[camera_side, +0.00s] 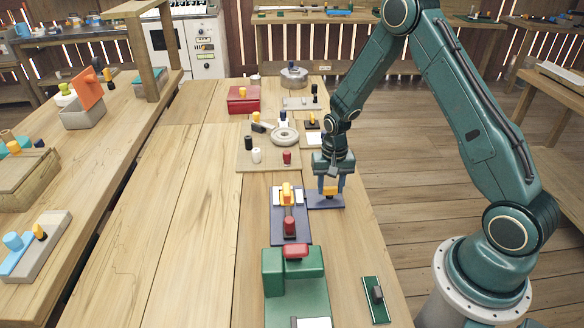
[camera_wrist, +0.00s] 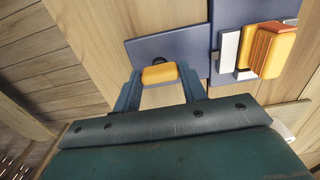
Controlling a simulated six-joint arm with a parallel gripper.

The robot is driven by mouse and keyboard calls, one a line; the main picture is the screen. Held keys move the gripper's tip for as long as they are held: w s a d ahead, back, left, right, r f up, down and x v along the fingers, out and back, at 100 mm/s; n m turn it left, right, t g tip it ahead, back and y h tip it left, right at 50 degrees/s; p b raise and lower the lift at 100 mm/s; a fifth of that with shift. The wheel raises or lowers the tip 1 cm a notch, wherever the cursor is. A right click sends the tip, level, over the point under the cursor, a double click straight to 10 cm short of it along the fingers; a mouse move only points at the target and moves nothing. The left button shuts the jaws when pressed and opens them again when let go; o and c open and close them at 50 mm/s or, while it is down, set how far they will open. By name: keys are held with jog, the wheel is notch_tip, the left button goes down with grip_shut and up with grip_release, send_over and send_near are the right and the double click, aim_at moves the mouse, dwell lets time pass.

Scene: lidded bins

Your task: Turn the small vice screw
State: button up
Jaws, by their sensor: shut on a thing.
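My gripper (camera_side: 329,190) points down at a small blue plate (camera_side: 322,204) on the bench's right side. Its fingers are shut on a yellow knob (camera_side: 328,181) above that plate. In the wrist view the knob (camera_wrist: 160,74) sits between the two fingertips, with a dark round part showing just beyond it. Beside it lies a longer blue base (camera_side: 302,238) with white blocks, a yellow-orange piece (camera_side: 287,193) and a red knob (camera_side: 289,226). The wrist view shows the yellow-orange piece (camera_wrist: 266,50) close up. I cannot tell which of these parts is the small vice screw.
A green block fixture (camera_side: 312,290) with a red top stands at the near end, with a green plate (camera_side: 376,300) to its right. A board (camera_side: 244,163) with several knobs and a ring lies farther back, near a red box (camera_side: 243,98). The bench's left side is clear.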

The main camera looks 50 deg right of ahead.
aim_at(331, 187)
jog(key=n, duration=1.3)
jog(key=shift+n, duration=2.4)
jog(key=o, duration=1)
jog(key=shift+r, duration=0.1)
notch_tip(331, 187, up, 14)
jog(key=shift+f, duration=0.15)
